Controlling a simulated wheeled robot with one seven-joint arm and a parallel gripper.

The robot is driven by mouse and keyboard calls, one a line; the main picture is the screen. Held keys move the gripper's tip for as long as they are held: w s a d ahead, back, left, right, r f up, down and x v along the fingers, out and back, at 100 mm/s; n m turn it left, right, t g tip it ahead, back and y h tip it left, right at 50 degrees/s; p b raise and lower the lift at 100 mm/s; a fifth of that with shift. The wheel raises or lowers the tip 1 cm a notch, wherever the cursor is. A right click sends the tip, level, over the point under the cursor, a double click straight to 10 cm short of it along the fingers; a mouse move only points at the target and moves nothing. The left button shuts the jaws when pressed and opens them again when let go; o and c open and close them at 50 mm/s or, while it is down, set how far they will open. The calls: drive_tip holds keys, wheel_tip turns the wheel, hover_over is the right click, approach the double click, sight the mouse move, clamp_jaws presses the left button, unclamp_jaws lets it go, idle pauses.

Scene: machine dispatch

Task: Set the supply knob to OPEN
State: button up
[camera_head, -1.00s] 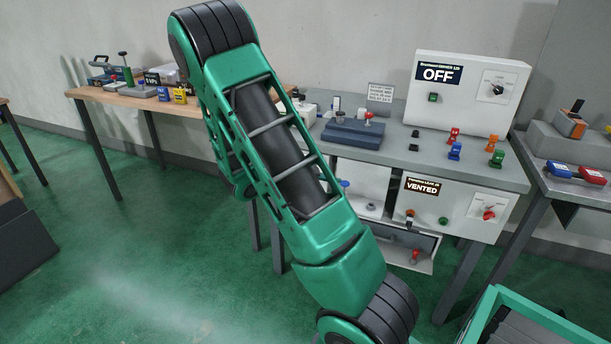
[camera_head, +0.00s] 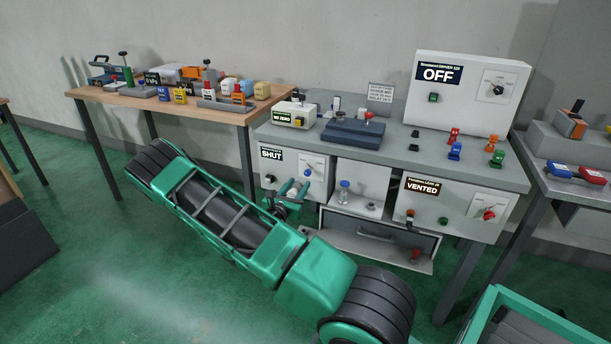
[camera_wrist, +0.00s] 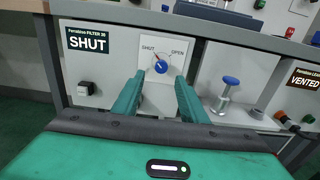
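The supply knob (camera_wrist: 161,67) is a blue knob on a white plate marked SHUT and OPEN, on the panel whose display (camera_wrist: 88,43) reads SHUT. Its pointer leans up and left, toward SHUT. In the head view the knob (camera_head: 308,172) shows just above my gripper (camera_head: 292,191). In the wrist view my gripper (camera_wrist: 159,78) has its two green fingers apart, one to each side of the knob and just short of it. Nothing is between the fingers; I cannot tell whether the tips reach the knob's depth.
A black push button (camera_wrist: 86,88) sits left of the knob plate. A blue-topped plunger (camera_wrist: 228,88) stands in the bay to the right. The VENTED panel (camera_head: 455,208) is farther right. The bench top (camera_head: 400,150) overhangs the panels.

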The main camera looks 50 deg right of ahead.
sight(306, 174)
drive_tip(key=x, duration=0.9)
drive_tip(key=shift+d, duration=0.25)
drive_tip(key=shift+c, duration=0.6)
clamp_jaws()
